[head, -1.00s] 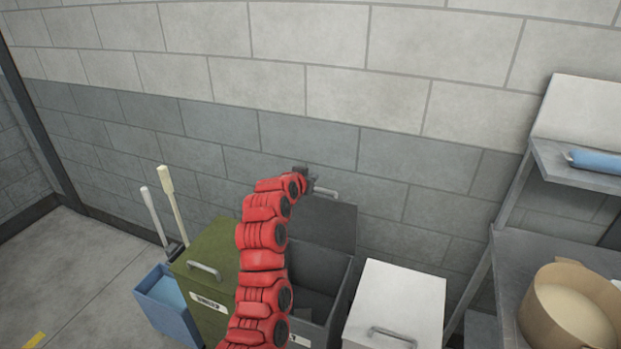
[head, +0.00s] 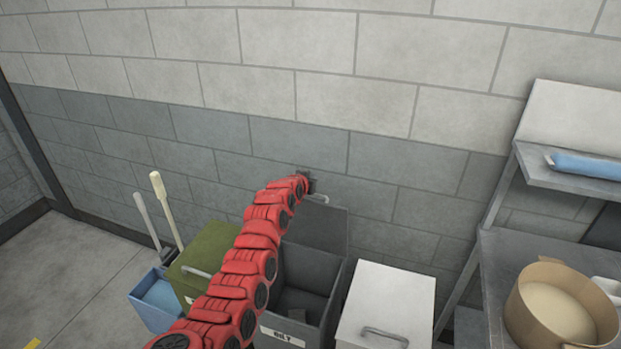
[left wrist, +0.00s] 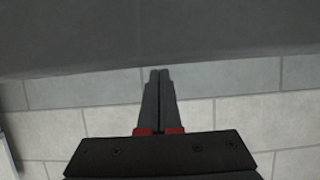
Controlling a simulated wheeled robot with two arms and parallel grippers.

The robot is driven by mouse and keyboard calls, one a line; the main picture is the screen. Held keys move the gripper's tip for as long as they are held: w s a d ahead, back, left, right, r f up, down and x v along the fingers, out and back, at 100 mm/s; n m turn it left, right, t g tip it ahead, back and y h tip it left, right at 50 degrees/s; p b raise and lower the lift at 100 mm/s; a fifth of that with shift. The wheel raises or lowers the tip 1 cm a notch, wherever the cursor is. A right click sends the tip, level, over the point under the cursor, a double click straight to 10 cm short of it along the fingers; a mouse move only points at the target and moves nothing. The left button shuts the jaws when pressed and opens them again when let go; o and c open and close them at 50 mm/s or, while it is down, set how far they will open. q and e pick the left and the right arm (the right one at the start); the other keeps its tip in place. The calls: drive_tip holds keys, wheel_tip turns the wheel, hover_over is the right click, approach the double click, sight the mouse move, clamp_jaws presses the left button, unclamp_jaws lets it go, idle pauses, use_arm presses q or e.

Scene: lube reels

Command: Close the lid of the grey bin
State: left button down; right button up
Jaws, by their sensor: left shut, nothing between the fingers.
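The grey bin (head: 342,303) stands between the green bin and the white bin in the head view. Its lid (head: 325,226) is open, tipped up and back toward the wall, with its handle (head: 320,199) near the top edge. My left gripper (head: 309,182) is at the lid's upper left, by the handle and near the wall; whether it touches the lid I cannot tell. In the left wrist view my shut, empty fingers (left wrist: 158,73) point at the edge of a dark grey surface, likely the lid (left wrist: 150,35). My right gripper is not in view.
A closed white bin (head: 388,300) is on the right. A shelf (head: 497,255) with a round container (head: 553,310) stands further right.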

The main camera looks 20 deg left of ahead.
use_arm(q)
drive_tip(key=shift+s+f+p, duration=0.3)
drive_tip(key=shift+s+p, duration=0.2)
drive_tip(key=shift+s, duration=0.15)
drive_tip(key=shift+s+f+p, duration=0.3)
drive_tip(key=shift+s+p, duration=0.2)
drive_tip(key=shift+s, duration=0.1)
drive_tip(key=shift+s+a+f, duration=0.1)
drive_tip(key=shift+s+f, duration=0.15)
drive_tip(key=shift+s, duration=0.2)
drive_tip(key=shift+f, duration=0.1)
